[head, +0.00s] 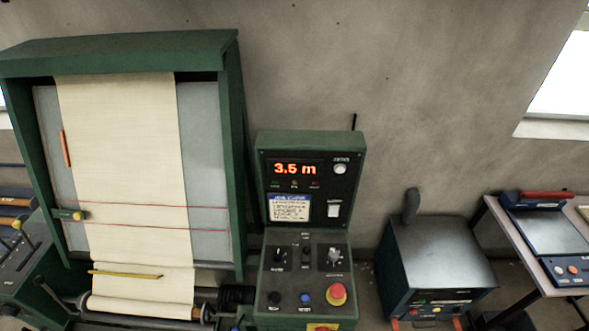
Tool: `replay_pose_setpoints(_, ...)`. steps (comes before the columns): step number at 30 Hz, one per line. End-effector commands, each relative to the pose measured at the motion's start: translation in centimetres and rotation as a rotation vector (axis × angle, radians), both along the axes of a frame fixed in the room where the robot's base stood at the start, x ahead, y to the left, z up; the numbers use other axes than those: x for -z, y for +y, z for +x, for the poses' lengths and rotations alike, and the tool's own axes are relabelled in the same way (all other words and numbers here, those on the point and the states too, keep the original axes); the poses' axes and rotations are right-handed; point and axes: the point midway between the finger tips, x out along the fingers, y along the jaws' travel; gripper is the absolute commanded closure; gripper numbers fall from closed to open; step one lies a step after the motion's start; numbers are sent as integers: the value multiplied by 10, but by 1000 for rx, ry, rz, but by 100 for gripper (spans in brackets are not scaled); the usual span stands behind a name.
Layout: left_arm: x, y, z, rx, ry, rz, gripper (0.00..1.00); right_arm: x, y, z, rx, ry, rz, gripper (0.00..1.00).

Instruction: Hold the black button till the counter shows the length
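On the sloping panel, a dark, apparently black button (274,298) sits left of a blue button (305,298). A large red mushroom button (336,293) is to their right. Cream cloth (125,150) hangs down the green-framed inspection stand (228,110) and reaches a roller at the bottom. Neither of my grippers is in view, and nothing covers the buttons.
Knobs (279,255) and (333,257) stand up from the upper panel. A yellow strip (125,274) lies across the cloth. A dark machine box (440,262) and a bench with a blue device (545,225) stand at right. The space before the console looks clear.

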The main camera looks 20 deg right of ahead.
Motion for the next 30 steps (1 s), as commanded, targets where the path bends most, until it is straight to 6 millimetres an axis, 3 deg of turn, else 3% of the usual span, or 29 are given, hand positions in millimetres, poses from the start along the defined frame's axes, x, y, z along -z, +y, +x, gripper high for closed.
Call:
replay_pose_setpoints(1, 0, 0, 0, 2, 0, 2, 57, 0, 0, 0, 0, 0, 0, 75)
replay_pose_setpoints(6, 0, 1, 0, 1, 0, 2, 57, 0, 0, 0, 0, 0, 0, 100)
replay_pose_setpoints(30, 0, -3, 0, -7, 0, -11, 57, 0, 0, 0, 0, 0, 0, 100)
